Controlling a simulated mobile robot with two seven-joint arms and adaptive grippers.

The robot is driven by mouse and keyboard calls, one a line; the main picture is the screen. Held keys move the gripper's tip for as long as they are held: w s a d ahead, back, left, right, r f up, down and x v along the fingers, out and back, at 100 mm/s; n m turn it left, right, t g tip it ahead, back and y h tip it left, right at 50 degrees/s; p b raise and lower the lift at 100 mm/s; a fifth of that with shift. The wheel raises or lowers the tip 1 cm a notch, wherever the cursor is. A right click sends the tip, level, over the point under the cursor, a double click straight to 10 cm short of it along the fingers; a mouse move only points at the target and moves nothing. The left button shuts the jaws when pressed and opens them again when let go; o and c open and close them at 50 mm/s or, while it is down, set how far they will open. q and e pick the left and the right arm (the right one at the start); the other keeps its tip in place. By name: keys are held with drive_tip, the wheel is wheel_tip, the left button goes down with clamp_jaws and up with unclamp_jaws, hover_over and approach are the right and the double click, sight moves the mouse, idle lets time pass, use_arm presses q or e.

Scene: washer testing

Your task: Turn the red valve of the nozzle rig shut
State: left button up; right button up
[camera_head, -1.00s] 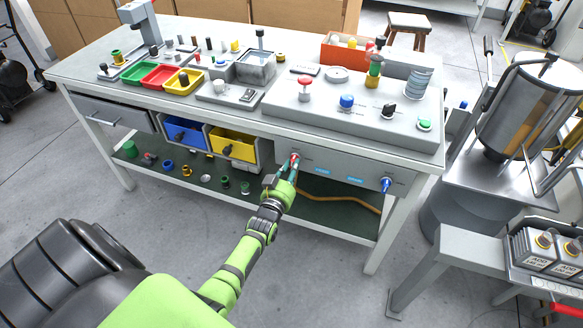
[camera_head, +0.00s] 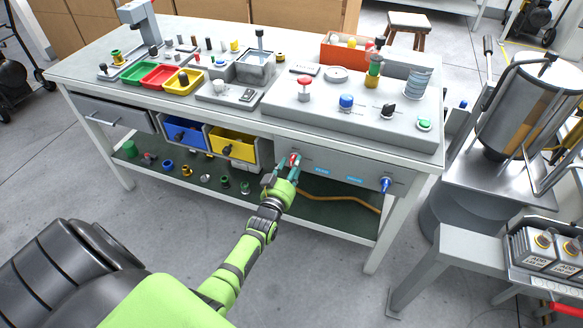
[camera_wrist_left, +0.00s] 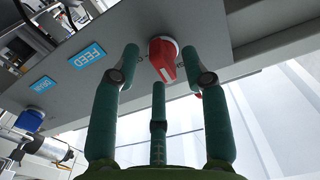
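The red valve (camera_head: 294,160) is a small knob on the front panel under the bench top, right of the yellow bin. In the left wrist view the red valve (camera_wrist_left: 163,58) has a white mark on its handle, which sits tilted on its round base. My left gripper (camera_head: 284,166) is at the valve with its green fingers spread. In the left wrist view the open fingers (camera_wrist_left: 166,68) stand around the knob with visible gaps, and the knob is not gripped. My right gripper is not in view.
A blue valve (camera_head: 386,184) and blue labels (camera_head: 354,180) are on the same panel to the right. A yellow bin (camera_head: 233,146) is left of the gripper. A green lower shelf (camera_head: 330,215) with an orange hose lies below.

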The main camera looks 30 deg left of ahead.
use_arm(q)
drive_tip(key=shift+s+f, duration=0.1)
drive_tip(key=v, duration=1.2)
